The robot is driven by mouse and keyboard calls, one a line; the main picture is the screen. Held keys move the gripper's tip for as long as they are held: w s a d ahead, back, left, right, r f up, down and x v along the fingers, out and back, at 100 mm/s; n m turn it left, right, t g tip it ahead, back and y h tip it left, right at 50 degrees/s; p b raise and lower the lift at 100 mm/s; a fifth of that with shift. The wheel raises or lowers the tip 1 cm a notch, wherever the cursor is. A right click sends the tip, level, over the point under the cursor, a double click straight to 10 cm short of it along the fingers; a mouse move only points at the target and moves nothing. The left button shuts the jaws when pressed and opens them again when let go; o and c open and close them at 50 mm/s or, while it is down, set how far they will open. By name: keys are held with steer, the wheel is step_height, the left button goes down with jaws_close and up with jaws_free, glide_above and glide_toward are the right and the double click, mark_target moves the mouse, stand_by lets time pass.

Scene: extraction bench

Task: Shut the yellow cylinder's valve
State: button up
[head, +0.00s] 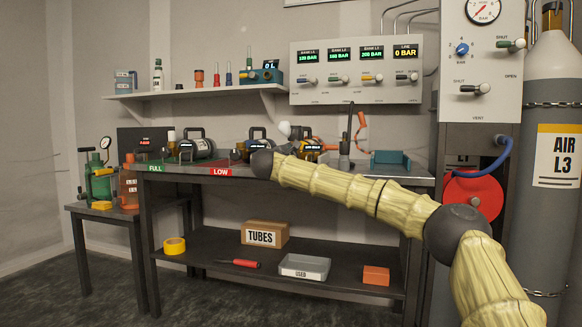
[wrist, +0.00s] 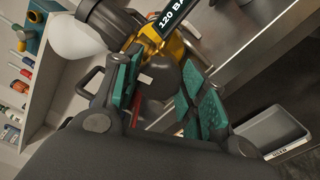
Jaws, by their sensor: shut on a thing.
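The yellow cylinder (head: 311,147) lies on the bench behind my arm in the head view, partly hidden. In the wrist view the yellow cylinder (wrist: 176,50) shows at the top, with a dark band reading 120 BAR. A dark rounded knob, its valve (wrist: 156,84), sits between the green pads of my gripper (wrist: 161,78). The gripper is shut on this valve, with a pad on each side. In the head view my gripper cannot be made out behind the arm.
Other cylinders (head: 197,146) lie left on the bench, above FULL and LOW labels (head: 221,172). A teal holder (head: 390,160) stands at the right end. A gauge panel (head: 356,72) hangs above. A USED tray (head: 304,266) is on the lower shelf.

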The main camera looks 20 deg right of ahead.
steer(key=shift+a+f+m+b, duration=0.1)
steer(key=shift+f+m+b, duration=0.15)
steer(key=shift+m+b, duration=0.85)
steer(key=o, duration=1)
steer(key=shift+r+m, duration=0.15)
steer(key=shift+m, duration=0.15)
steer(key=shift+s, duration=0.1)
steer(key=v, duration=1.1)
steer(key=shift+s+a, duration=0.2)
steer(key=shift+s, duration=0.1)
